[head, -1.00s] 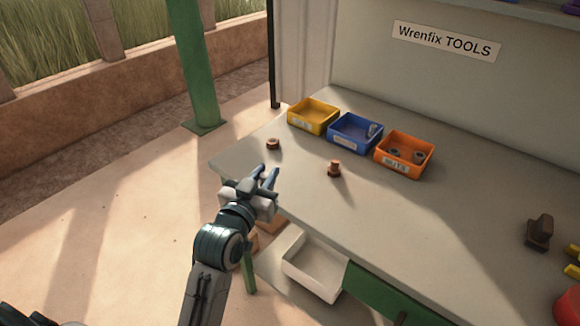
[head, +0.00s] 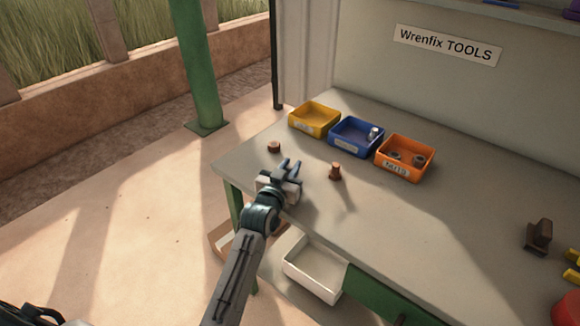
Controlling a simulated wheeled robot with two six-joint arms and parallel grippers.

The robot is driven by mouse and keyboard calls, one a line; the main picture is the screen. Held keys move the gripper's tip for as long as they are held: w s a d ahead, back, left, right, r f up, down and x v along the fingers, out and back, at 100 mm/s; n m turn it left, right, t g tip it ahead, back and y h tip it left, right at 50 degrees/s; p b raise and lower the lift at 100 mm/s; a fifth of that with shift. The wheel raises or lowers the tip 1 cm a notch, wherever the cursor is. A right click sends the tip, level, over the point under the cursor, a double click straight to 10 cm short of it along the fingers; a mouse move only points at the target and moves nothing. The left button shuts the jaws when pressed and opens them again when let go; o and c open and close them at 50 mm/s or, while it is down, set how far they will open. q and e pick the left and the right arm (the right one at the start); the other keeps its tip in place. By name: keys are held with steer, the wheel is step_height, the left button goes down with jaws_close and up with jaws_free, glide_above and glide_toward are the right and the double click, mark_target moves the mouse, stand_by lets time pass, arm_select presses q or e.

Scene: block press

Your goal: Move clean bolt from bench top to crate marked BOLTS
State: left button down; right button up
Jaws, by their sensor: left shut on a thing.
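My left gripper (head: 289,166) is over the near left part of the bench top (head: 345,215), left of a rusty brown bolt (head: 335,172) that stands upright. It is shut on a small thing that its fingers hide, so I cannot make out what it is. No clean bolt shows loose on the bench. The blue crate (head: 347,147) holds a grey bolt-like piece (head: 374,133). Its label is too small to read, so I cannot confirm which crate is marked BOLTS. My right gripper is not in view.
A rusty nut (head: 274,147) lies near the bench's left edge. A yellow crate (head: 302,126) stands left of the blue one. An orange crate (head: 391,168) with grey nuts stands right of it. A white bin (head: 310,281) is below the bench.

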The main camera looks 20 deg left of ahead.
arm_select(q)
steer(key=shift+s+r, duration=0.1)
steer(key=shift+f, duration=0.2)
steer(key=c, duration=1.3)
jaws_free()
